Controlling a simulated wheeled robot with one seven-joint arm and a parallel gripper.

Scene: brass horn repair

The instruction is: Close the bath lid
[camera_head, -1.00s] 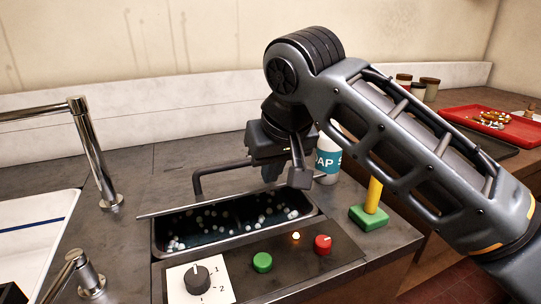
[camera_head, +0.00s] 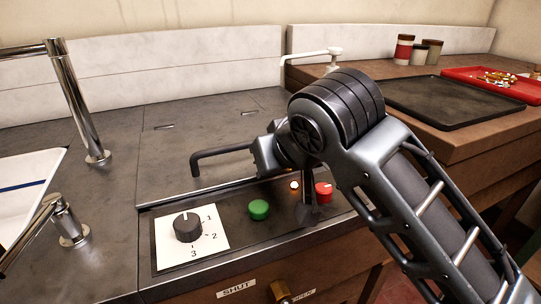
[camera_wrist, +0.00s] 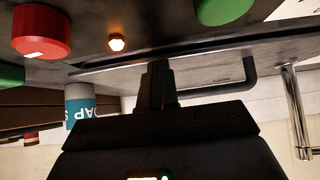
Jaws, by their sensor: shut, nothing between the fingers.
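The bath lid (camera_head: 215,172) is a flat grey metal plate lying level over the bath opening, behind the control panel. No gap or water shows; its right part is hidden by my arm. Its black bar handle (camera_head: 222,150) stands up from it, and the handle also shows in the wrist view (camera_wrist: 225,89). My gripper (camera_head: 260,155) is by the handle's right end, mostly hidden in the head view by my arm. In the wrist view my gripper's fingers (camera_wrist: 157,75) are together, empty, and overlap the handle's near end. I cannot tell whether they touch it.
The control panel holds a black dial (camera_head: 188,226), a green button (camera_head: 259,210), a lit lamp (camera_head: 294,185) and a red knob (camera_head: 323,192). A sink (camera_head: 28,190) and taps are at left. A soap bottle (camera_wrist: 80,106) is near my gripper. A dark tray (camera_head: 455,100) lies right.

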